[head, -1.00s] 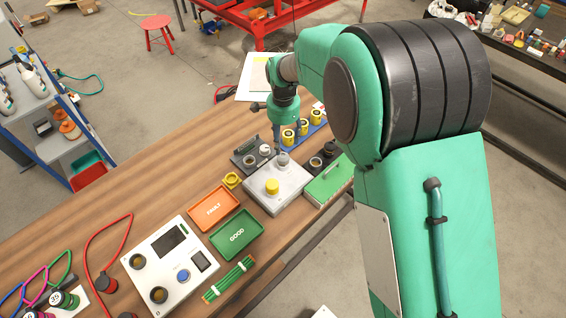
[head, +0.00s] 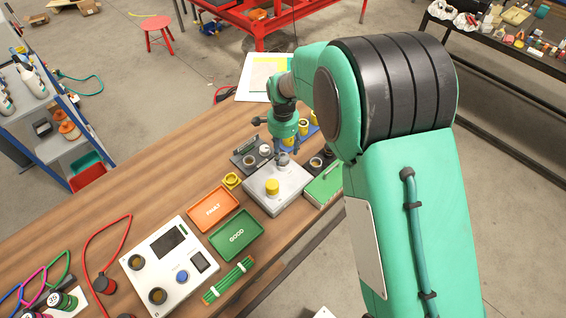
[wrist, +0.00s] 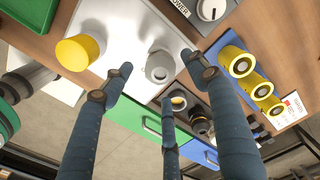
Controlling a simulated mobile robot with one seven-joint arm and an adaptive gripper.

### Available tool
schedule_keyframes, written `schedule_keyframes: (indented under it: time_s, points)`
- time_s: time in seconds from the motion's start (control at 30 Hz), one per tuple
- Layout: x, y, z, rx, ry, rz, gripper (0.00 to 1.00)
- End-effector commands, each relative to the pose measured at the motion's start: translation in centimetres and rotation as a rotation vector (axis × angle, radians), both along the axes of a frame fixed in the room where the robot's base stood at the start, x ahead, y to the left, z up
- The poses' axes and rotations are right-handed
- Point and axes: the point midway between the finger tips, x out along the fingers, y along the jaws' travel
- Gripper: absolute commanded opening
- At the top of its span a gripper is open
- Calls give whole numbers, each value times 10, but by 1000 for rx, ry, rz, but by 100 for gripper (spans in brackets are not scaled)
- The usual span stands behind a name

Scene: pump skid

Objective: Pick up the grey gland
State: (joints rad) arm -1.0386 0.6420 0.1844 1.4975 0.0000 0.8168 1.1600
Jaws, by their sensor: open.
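The grey gland (wrist: 160,66) is a short round piece standing on the pale grey box (wrist: 110,22). In the head view the gland (head: 283,160) is at the box's far end, partly hidden by my gripper (head: 284,148). In the wrist view my gripper (wrist: 160,80) is open, its dark fingers spread around where the gland appears. I see no finger touching it, though how far above it they are is hard to tell. A yellow piece (wrist: 76,52) stands on the same box, left of the gland in the wrist view.
A dark power unit with a knob (wrist: 211,8) and several yellow cylinders (wrist: 237,62) stand close by. A green case (head: 325,186) is right of the box. Orange (head: 213,190) and green (head: 217,236) trays lie in front, beside a white test panel (head: 150,272).

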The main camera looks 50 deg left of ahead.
Motion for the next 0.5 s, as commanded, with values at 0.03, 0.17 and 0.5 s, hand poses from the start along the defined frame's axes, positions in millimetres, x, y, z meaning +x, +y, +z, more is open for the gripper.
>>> schedule_keyframes:
  time_s: [0.03, 0.17, 0.5]
  points:
    - [-1, 0, -7, -2, 1, 0, 59]
    - [-2, 0, -23, -3, 1, 0, 59]
    - [-1, 1, -43, -1, 0, 0, 59]
